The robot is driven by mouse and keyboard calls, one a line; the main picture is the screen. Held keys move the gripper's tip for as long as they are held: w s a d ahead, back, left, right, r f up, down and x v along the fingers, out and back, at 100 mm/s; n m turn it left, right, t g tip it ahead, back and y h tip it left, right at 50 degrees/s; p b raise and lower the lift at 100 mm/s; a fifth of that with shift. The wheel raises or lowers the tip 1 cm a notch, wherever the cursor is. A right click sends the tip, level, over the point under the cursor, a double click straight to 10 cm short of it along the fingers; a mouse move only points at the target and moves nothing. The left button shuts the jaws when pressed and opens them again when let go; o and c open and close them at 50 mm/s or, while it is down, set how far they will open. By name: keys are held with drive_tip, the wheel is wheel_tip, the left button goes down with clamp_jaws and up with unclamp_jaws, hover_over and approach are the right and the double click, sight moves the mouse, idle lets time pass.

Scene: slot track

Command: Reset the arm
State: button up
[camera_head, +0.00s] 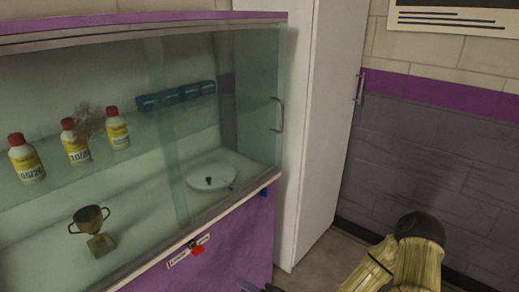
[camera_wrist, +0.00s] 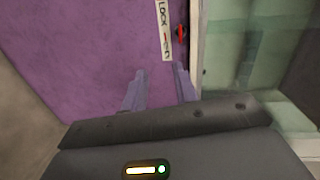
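My gripper (camera_wrist: 160,82) shows in the wrist view with its two fingers apart and nothing between them. It faces the purple front panel (camera_wrist: 80,50) of a display cabinet, near a white lock label (camera_wrist: 163,30) and a red lock knob (camera_wrist: 181,33). In the head view my yellow arm (camera_head: 378,270) is at the bottom right, bent, with a dark joint cap. The lock label (camera_head: 178,262) and the red knob (camera_head: 198,251) show on the purple panel below the glass.
The glass cabinet (camera_head: 150,30) holds several bottles, blue cylinders (camera_head: 177,95), a trophy cup (camera_head: 93,230) and a white dish (camera_head: 212,177). A tall white cupboard (camera_head: 318,130) with a handle stands right of it. A brick wall (camera_head: 430,150) closes the right side. Some floor (camera_head: 328,252) is bare.

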drive_tip(key=s+d+f+n+g+h, duration=0.1)
drive_tip(key=d+f+n+g+h, duration=0.4)
drive_tip(key=d+n+h, duration=0.1)
drive_tip(key=s+d+r+n+g+h, duration=0.1)
drive_tip(key=s+d+r+h, duration=0.1)
drive_tip(key=d+r+h, duration=0.65)
drive_tip(key=s+d+r+g+y+p, duration=0.1)
drive_tip(key=s+d+r+y, duration=0.1)
drive_tip(key=s+d+r, duration=0.35)
wheel_tip(320, 180, up, 24)
drive_tip(key=a+p, duration=0.1)
drive_tip(key=p, duration=2)
drive_tip(key=shift+s+a+f+m, duration=0.15)
drive_tip(key=shift+s+a+m, duration=0.05)
drive_tip(key=shift+m, duration=0.1)
drive_tip(key=shift+h, duration=0.25)
drive_tip(key=shift+a, duration=0.15)
